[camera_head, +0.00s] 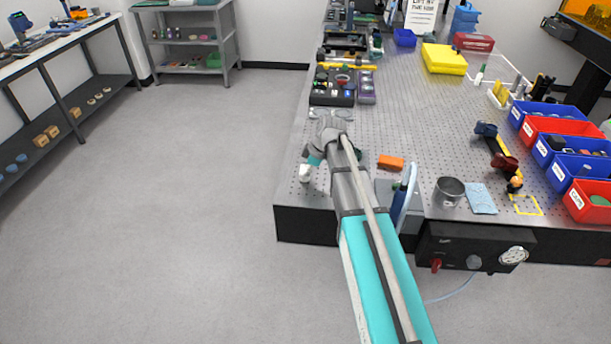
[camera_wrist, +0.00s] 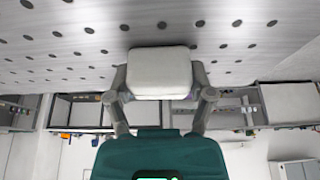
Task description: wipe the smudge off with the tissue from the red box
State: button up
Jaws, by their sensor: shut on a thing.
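My gripper (camera_wrist: 161,88) is shut on a white, round-edged pad, which looks like the folded tissue (camera_wrist: 158,68). Both fingers press its sides in the wrist view. In the head view the tissue (camera_head: 305,173) shows small and white below my gripper (camera_head: 309,166), over the left front edge area of the perforated metal table (camera_head: 410,125). I cannot tell whether it touches the table. A red box (camera_head: 473,41) sits at the back right of the table, beside a yellow bin. I cannot make out the smudge in either view.
Clear round discs (camera_head: 338,113) lie just beyond my wrist. An orange block (camera_head: 390,162), a metal cup (camera_head: 449,190) and a light blue cloth (camera_head: 481,198) lie to the right. Blue and red bins (camera_head: 553,126) line the right side. Open floor lies left.

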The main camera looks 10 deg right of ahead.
jog(key=shift+w+d, duration=0.1)
jog(key=shift+w, duration=0.3)
jog(key=shift+w+d+f, duration=0.1)
jog(key=shift+w+d, duration=0.2)
jog(key=shift+w, duration=0.6)
jog(key=shift+w+d, duration=0.25)
jog(key=shift+w, duration=0.6)
jog(key=shift+w, duration=0.15)
jog(key=shift+w+d, duration=0.3)
jog(key=shift+w, duration=0.6)
jog(key=shift+w+d, duration=0.25)
jog(key=shift+w, duration=0.6)
jog(key=shift+r+p, duration=3)
jog(key=shift+r, duration=0.1)
jog(key=shift+r, duration=0.1)
jog(key=shift+r+p, duration=1.4)
jog(key=shift+p, duration=0.1)
